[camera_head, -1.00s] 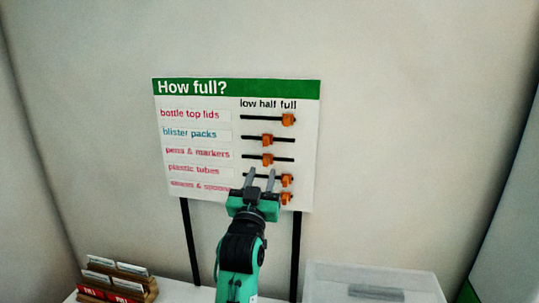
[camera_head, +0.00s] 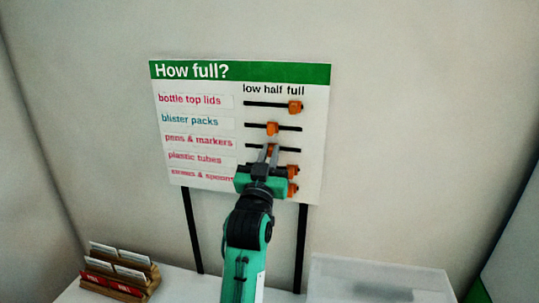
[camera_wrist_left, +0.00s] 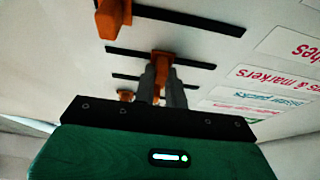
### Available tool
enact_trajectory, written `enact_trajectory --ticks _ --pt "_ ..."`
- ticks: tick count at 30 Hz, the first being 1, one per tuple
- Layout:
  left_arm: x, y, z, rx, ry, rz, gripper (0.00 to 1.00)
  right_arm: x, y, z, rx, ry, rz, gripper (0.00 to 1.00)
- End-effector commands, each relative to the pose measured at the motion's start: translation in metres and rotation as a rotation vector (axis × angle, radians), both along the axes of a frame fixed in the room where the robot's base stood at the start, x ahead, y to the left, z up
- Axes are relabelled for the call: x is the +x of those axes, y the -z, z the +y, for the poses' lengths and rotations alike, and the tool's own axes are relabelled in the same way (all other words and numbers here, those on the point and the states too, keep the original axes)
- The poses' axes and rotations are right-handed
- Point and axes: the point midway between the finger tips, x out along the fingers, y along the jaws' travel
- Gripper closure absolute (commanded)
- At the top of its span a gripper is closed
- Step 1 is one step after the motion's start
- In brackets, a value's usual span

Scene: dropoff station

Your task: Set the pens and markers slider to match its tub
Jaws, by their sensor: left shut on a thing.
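The pens & markers slider (camera_head: 271,150) is an orange knob on a black track, at about the half mark. My left gripper (camera_head: 268,152) reaches up from below and is shut on this knob. In the left wrist view the grey fingers close on the orange knob (camera_wrist_left: 161,58), beside the upside-down "& markers" label (camera_wrist_left: 270,77). The fingers partly cover the knob in the head view. The pens and markers tub is not identifiable. My right gripper is not in view.
The "How full?" board (camera_head: 240,73) also has a bottle top lids slider (camera_head: 295,107) at full, a blister packs slider (camera_head: 272,129) near half, and two lower sliders near full. A card rack (camera_head: 122,270) stands at left, a translucent box (camera_head: 375,270) at right.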

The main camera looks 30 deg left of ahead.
Motion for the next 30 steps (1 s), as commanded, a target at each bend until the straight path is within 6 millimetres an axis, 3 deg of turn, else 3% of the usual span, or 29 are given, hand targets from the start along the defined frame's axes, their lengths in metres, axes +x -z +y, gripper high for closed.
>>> enact_trajectory --ticks 5,18,28,29,30 --pt "0.0 0.0 0.002 0.001 0.0 0.001 1.0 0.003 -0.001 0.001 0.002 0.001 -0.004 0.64" --pt "-0.012 0.0 0.051 0.001 -0.003 0.001 1.0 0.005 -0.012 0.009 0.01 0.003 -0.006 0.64" --pt "-0.013 0.0 0.054 0.0 -0.003 0.0 1.0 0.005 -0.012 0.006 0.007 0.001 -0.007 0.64" --pt "-0.013 0.0 0.054 0.0 -0.003 -0.001 0.84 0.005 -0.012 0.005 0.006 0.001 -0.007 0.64" --pt "-0.013 0.0 0.054 0.0 -0.003 -0.001 0.76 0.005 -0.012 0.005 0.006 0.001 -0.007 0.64"
